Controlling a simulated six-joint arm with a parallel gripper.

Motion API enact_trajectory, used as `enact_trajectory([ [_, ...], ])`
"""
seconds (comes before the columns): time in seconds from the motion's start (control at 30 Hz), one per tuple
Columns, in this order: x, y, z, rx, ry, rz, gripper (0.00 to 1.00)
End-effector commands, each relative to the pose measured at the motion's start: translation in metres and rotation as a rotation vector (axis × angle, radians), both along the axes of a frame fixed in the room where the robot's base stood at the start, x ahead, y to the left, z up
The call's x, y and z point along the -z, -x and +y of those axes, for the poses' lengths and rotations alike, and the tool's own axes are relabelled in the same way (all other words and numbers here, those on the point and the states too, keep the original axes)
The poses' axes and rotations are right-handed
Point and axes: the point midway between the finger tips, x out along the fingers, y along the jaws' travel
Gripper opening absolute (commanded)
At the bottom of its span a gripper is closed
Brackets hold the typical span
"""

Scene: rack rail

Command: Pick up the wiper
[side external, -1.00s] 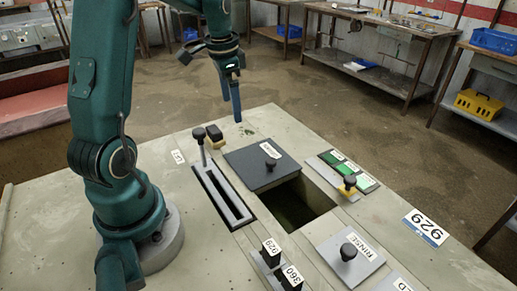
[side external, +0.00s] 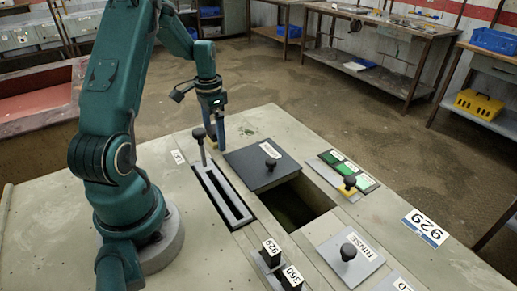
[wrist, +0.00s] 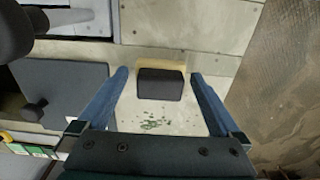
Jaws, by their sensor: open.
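The wiper (wrist: 160,85) is a small block with a dark grey top and a pale yellow edge. In the wrist view it lies on the worktop between the two blue fingers of my gripper (wrist: 159,75). A gap shows on each side of it, so the fingers are apart from it there. In the side view my gripper (side external: 217,143) points down low over the far left part of the worktop, open, and its fingers hide most of the wiper.
A lever with a black knob (side external: 198,134) stands close in front of my gripper. A dark lid with a knob (side external: 262,166) lies just to the right, beside an open pit (side external: 292,208). Green buttons (side external: 340,165) are farther right. The worktop beyond the wiper is mostly clear.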

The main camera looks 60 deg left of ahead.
Motion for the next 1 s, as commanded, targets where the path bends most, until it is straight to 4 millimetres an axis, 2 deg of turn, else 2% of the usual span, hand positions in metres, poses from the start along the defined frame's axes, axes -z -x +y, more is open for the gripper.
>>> enact_trajectory([
  [0.07,0.000,0.000,0.000,0.000,0.000,0.000,1.00],
  [0.1,0.000,0.000,0.000,0.000,0.000,0.000,0.92],
  [0.3,0.000,0.000,0.000,0.000,0.000,0.000,0.20],
  [0.53,-0.001,0.000,0.000,0.000,0.000,0.000,0.19],
  [0.63,-0.008,-0.001,0.001,0.000,-0.002,-0.002,0.19],
  [1.0,-0.077,-0.001,0.001,0.000,-0.005,-0.005,0.19],
])
